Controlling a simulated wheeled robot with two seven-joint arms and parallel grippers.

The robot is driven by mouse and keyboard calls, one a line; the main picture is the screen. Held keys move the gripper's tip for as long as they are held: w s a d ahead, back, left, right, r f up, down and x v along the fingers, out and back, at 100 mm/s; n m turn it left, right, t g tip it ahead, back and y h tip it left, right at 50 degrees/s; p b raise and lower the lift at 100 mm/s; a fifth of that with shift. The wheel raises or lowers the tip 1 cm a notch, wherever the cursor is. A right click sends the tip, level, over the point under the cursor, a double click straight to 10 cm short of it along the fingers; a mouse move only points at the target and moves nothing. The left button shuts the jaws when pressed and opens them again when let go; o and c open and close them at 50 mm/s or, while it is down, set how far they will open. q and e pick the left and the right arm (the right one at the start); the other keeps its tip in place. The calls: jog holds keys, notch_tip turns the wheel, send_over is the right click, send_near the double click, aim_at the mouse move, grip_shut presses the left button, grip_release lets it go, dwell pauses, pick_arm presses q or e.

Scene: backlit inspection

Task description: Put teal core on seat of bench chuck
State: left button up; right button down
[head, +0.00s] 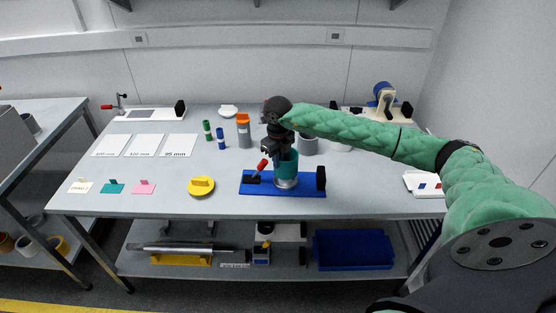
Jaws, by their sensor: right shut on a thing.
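The teal core (288,165) is upright at the middle of the bench. My right gripper (279,152) comes down over it from above and is shut on it. The core is above the seat of the bench chuck, whose blue base (254,187) lies near the front of the table. A silvery round part (286,183) shows just under the core; I cannot tell whether the core rests on it. The chuck has a red-handled lever at its left and a black block (321,178) at its right. My left gripper is not in view.
A yellow disc (201,186) lies left of the chuck. An orange-capped grey cylinder (243,131) and small green and blue cylinders stand behind it. A grey cylinder (308,145) stands behind the gripper. White label sheets lie at left.

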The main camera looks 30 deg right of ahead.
aim_at(278, 177)
jog(key=shift+f+b, duration=1.6)
jog(key=shift+f, duration=0.5)
jog(key=shift+r, duration=0.1)
jog(key=c, duration=1.5)
grip_release()
notch_tip(278, 177, up, 6)
jog(key=shift+r+b, duration=0.2)
jog(key=shift+b, duration=1)
jog(key=shift+r, duration=0.65)
jog(key=shift+a, duration=0.1)
